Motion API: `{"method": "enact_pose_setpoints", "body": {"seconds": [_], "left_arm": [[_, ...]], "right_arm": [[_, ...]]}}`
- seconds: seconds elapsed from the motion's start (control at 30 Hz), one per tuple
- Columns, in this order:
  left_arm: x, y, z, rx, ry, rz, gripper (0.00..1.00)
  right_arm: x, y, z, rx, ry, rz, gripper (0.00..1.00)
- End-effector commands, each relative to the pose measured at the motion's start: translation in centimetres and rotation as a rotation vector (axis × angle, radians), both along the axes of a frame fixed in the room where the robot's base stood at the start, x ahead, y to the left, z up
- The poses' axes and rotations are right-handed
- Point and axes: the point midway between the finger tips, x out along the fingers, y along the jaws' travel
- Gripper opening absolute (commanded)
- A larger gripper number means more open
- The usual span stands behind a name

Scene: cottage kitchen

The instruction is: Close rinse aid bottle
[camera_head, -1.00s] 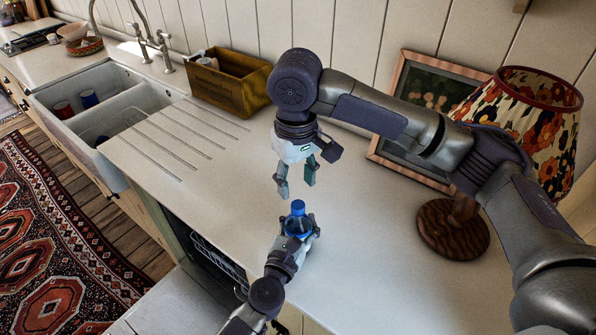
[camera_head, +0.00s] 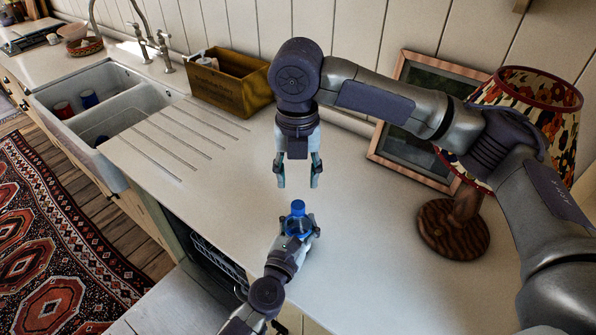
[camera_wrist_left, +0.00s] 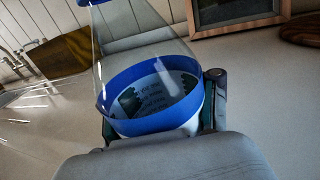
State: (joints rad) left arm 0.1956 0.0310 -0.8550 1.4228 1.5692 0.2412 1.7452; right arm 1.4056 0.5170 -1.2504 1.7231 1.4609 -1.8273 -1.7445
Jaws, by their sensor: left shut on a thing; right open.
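The rinse aid bottle (camera_head: 298,222) is clear with a blue band and a blue cap (camera_head: 298,207) on top in the head view. It stands upright on or just above the counter near its front edge; I cannot tell which. My left gripper (camera_head: 299,230) is shut around the bottle's body from the front. In the left wrist view the bottle (camera_wrist_left: 150,90) sits between the fingers, with its cap cut off at the top edge. Whether the cap is fully seated is too small to tell. My right gripper (camera_head: 298,184) is open and empty, pointing down above and behind the cap.
A floral lamp (camera_head: 454,232) and a picture frame (camera_head: 385,150) stand on the right. A wooden box (camera_head: 228,92) is at the back, with the sink (camera_head: 60,85) at left. The counter (camera_head: 200,205) around the bottle is clear.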

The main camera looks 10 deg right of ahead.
Motion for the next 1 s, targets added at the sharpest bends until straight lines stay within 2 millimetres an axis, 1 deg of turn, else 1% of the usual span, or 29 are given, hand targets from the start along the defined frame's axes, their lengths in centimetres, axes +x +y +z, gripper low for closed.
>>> {"method": "enact_pose_setpoints", "body": {"seconds": [0.03, 0.1, 0.2, 0.33, 0.47, 0.77, 0.87, 1.0], "left_arm": [[0.0, 0.0, 0.0, -0.001, -0.001, 0.000, 0.00], [0.0, 0.0, 0.0, -0.001, -0.001, 0.000, 0.00], [0.0, 0.0, 0.0, -0.001, -0.001, 0.000, 0.00], [0.0, 0.0, 0.0, -0.001, -0.001, 0.000, 0.00], [0.0, 0.0, 0.0, -0.001, -0.001, 0.000, 0.00], [0.0, 0.0, 0.1, -0.001, -0.001, 0.000, 0.00], [0.0, 0.0, 0.0, -0.001, -0.001, 0.000, 0.00], [0.0, 0.0, 0.0, -0.001, -0.001, 0.000, 0.00]], "right_arm": [[0.0, 0.0, 0.1, 0.000, -0.001, 0.102, 0.50], [0.0, -0.1, 0.2, 0.001, -0.002, 0.238, 0.50], [0.0, -0.1, 0.3, 0.001, -0.001, 0.389, 0.50], [0.0, -0.1, 0.3, 0.001, 0.000, 0.507, 0.50], [0.0, -0.1, 0.3, 0.001, 0.000, 0.547, 0.50], [0.0, -0.1, 0.3, 0.002, 0.001, 0.548, 0.50], [0.0, -0.1, -0.3, 0.001, 0.003, 0.547, 0.50], [-0.1, -0.1, -2.1, 0.001, 0.005, 0.547, 0.50]]}}
